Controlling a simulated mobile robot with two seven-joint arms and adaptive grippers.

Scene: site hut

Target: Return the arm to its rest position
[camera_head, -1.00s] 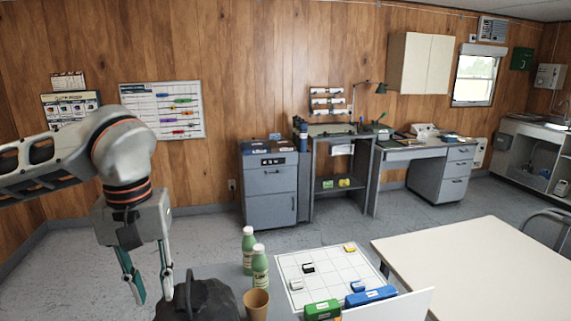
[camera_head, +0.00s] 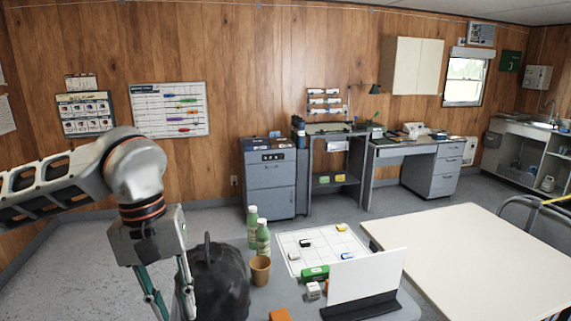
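My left arm reaches in from the left of the head view. Its gripper (camera_head: 173,300) points down with its two fingers spread apart and nothing visible between them. The fingertips run close to the bottom edge of the picture. The gripper is just left of a dark bag-like object (camera_head: 222,283), and one finger overlaps its left edge in the picture; I cannot tell whether they touch. My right arm and gripper are not in view.
Two green bottles (camera_head: 263,240) and a brown cup (camera_head: 260,271) stand right of the dark object. Beyond are a white grid sheet (camera_head: 318,250), a green box (camera_head: 315,273) and an upright white board (camera_head: 366,276). A large pale table (camera_head: 480,255) stands at right. Open floor lies left.

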